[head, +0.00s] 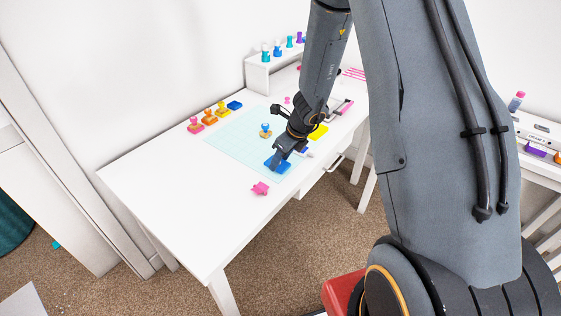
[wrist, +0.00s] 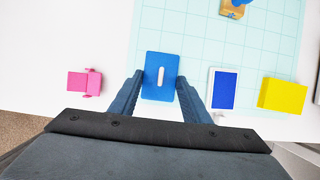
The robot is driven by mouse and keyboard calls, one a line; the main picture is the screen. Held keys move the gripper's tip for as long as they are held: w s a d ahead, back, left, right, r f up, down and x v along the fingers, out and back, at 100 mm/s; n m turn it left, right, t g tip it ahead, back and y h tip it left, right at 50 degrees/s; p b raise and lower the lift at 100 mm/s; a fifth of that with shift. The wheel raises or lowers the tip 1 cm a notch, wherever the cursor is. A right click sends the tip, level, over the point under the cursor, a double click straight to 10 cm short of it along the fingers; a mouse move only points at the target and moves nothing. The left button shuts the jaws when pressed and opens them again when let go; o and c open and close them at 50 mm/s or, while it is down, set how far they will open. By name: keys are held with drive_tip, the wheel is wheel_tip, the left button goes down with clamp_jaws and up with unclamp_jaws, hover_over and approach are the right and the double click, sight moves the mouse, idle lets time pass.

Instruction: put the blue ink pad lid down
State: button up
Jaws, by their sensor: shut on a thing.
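The blue ink pad lid (wrist: 160,77) is a flat blue rectangle with a pale slot-shaped mark in its middle. My gripper (wrist: 160,97) is shut on it, with one finger at each side. In the head view the lid (head: 277,164) shows under my gripper (head: 283,153), over the front edge of the cutting mat (head: 225,146). I cannot tell whether the lid touches the mat. The open ink pad (wrist: 223,89), a dark blue pad in a white-edged base, lies to the right of the lid in the wrist view, apart from it.
A yellow block (wrist: 282,95) lies right of the ink pad. A pink piece (wrist: 84,82) lies on the white table (head: 178,180) to the left. A stamp with a blue handle (head: 265,129) stands on the mat. The front left tabletop is clear.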

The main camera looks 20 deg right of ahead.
drive_tip(key=shift+f, duration=0.35)
drive_tip(key=o, duration=1)
drive_tip(key=shift+r, duration=0.1)
drive_tip(key=p+v, duration=0.2)
drive_tip(key=v, duration=1)
drive_tip(key=s+a+r+n+h, duration=0.1)
drive_tip(key=s+r+n, duration=0.1)
drive_tip(key=s+n, duration=0.4)
drive_tip(key=s+a+r+n+g, duration=0.1)
drive_tip(key=s+r+n, duration=0.2)
drive_tip(key=s+n, duration=0.4)
drive_tip(key=s+a+r+n+g+h, duration=0.1)
drive_tip(key=s+n, duration=0.6)
drive_tip(key=n, duration=0.8)
drive_tip(key=shift+s+a+r+n+h, duration=0.1)
drive_tip(key=shift+a+r+n+h, duration=0.1)
drive_tip(key=shift+r, duration=0.25)
drive_tip(key=shift+s+a+r+n+h, duration=0.1)
drive_tip(key=shift+r+n, duration=0.1)
drive_tip(key=shift+r, duration=0.25)
